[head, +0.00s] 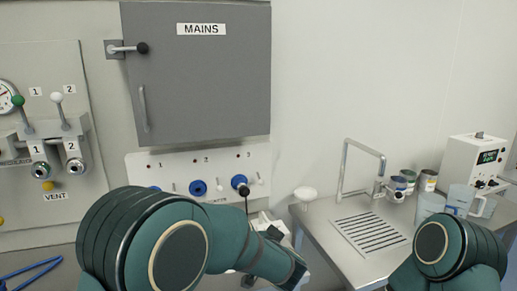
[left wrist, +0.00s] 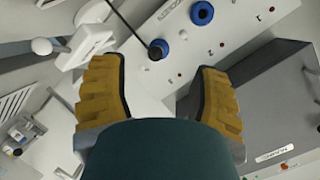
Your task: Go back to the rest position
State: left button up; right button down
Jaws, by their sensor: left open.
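My left arm (head: 180,235) reaches across the lower middle of the head view, in front of the socket panel. Its gripper is hidden behind the arm there. In the left wrist view my left gripper (left wrist: 160,78) has its two yellow ridged fingers wide apart, with nothing between them. Beyond the fingers is the white panel (head: 220,163) with blue round sockets and a black plug (left wrist: 156,49) with a dark cable. My right arm (head: 440,250) shows only as a rounded teal joint at the lower right. Its gripper is out of view.
A closed grey MAINS cabinet (head: 200,75) hangs above the panel. A valve board (head: 45,120) is at the left. At the right a bench (head: 325,220) holds a drain grate, a tap, cans, clear jugs (head: 460,199) and a white instrument (head: 473,155), near my right arm.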

pick_arm(q)
jog(key=a+f+g, duration=0.1)
jog(key=a+f, duration=0.1)
jog(key=f, duration=0.2)
jog(key=s+a+f+g, duration=0.1)
jog(key=a+f+g, duration=0.1)
jog(key=f, duration=0.1)
jog(key=a+f+g, duration=0.1)
jog(key=a+f, duration=0.1)
jog(key=f, duration=0.2)
jog(key=shift+s+f+g, duration=0.3)
jog(key=shift+s+f, duration=0.05)
jog(key=s+a+f+n+g+h, duration=0.3)
jog(key=s+f+n+g+h, duration=0.15)
jog(key=s+f, duration=0.95)
jog(key=s+a+f+n+g+h, duration=0.2)
jog(key=s+f+n+g+h, duration=0.3)
jog(key=s+f, duration=0.85)
jog(key=w+d+m+t+b, duration=0.1)
jog(key=b, duration=0.4)
jog(key=w+d+f+m+t+b, duration=0.1)
jog(key=b, duration=0.4)
jog(key=shift+w+d+f+m+t+h, duration=0.15)
jog(key=shift+w+d+m+t+h, duration=0.1)
jog(key=shift+w, duration=0.1)
pick_arm(e)
notch_tip(320, 180, down, 10)
jog(key=w, duration=0.1)
jog(key=shift+a+f, duration=0.15)
jog(key=shift+a, duration=0.1)
